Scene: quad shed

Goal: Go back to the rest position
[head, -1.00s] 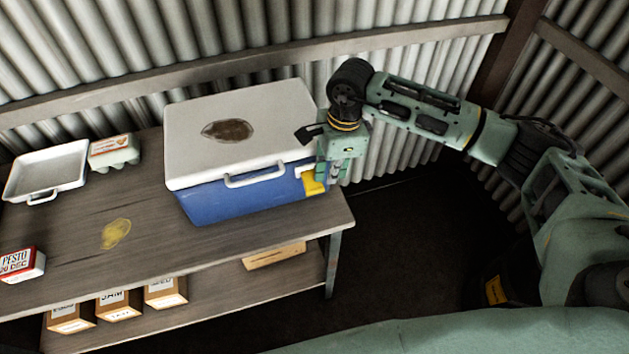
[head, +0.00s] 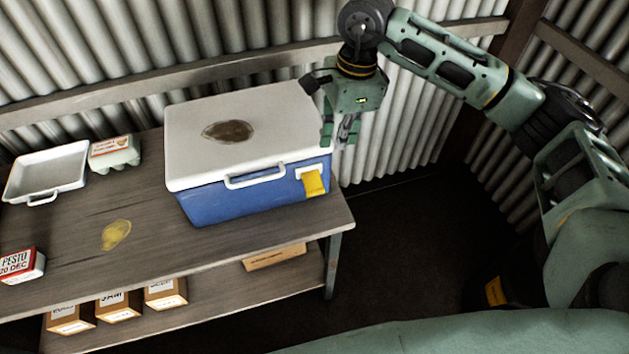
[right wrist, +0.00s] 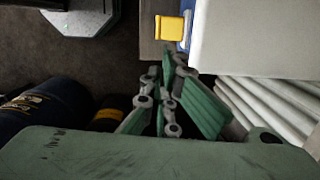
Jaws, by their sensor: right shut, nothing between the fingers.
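My right gripper (head: 341,140) is raised beside the right end of the cooler, in front of the corrugated wall. It is shut and empty. In the right wrist view the gripper (right wrist: 165,80) points toward the cooler's corner, with the yellow latch (right wrist: 172,27) ahead of it. The blue cooler (head: 245,200) stands on the table with its white lid (head: 270,115) down. My left gripper is in neither view.
The wooden table (head: 160,225) also holds a white tray (head: 45,175), an egg carton (head: 114,152) and a pesto box (head: 20,265). Several cardboard boxes (head: 120,303) sit on its lower shelf. The corrugated wall (head: 400,130) is close behind my right arm.

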